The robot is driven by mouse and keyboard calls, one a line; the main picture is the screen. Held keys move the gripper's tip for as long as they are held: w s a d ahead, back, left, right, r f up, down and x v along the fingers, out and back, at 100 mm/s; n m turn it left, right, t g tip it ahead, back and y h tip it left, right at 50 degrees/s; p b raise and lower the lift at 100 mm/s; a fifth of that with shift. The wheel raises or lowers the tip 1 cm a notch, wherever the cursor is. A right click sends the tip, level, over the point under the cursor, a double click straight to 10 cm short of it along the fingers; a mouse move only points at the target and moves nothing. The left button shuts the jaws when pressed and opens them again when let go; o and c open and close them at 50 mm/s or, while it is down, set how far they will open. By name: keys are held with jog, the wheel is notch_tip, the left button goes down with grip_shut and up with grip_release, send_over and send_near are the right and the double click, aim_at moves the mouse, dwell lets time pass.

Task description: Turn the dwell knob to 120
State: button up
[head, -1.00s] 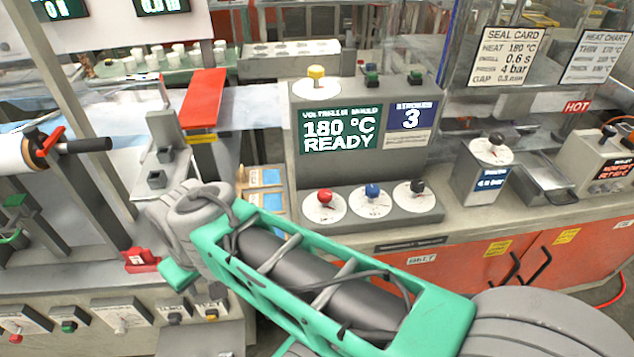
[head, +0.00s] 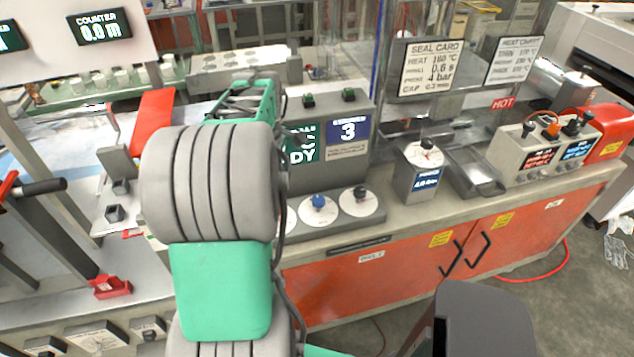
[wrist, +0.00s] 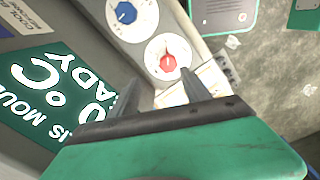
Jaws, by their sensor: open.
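The moulding console shows a green screen (head: 303,146) and, along its front ledge, a blue knob (head: 318,201) and a black knob (head: 359,193) on white dials. I cannot read which dial is the dwell knob. In the wrist view, a red knob (wrist: 168,63) on its white dial lies just beyond my gripper (wrist: 159,76), whose two fingers are apart and empty. The blue knob also shows in the wrist view (wrist: 125,13), above left of the red one. In the head view, my arm hides the red knob and my gripper.
A grey box with a dial (head: 425,160) stands right of the console. A metal tray (head: 475,172) and a box with orange and black knobs (head: 545,150) stand farther right. A red lever plate (head: 153,120) is at left.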

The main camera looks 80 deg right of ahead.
send_over(319, 199)
jog(key=shift+s+f+p, duration=0.1)
jog(key=shift+f+p, duration=0.15)
jog(key=shift+p, duration=0.2)
notch_tip(319, 199, down, 8)
jog(key=shift+r+p, duration=0.25)
jog(key=shift+p, duration=0.55)
grip_shut()
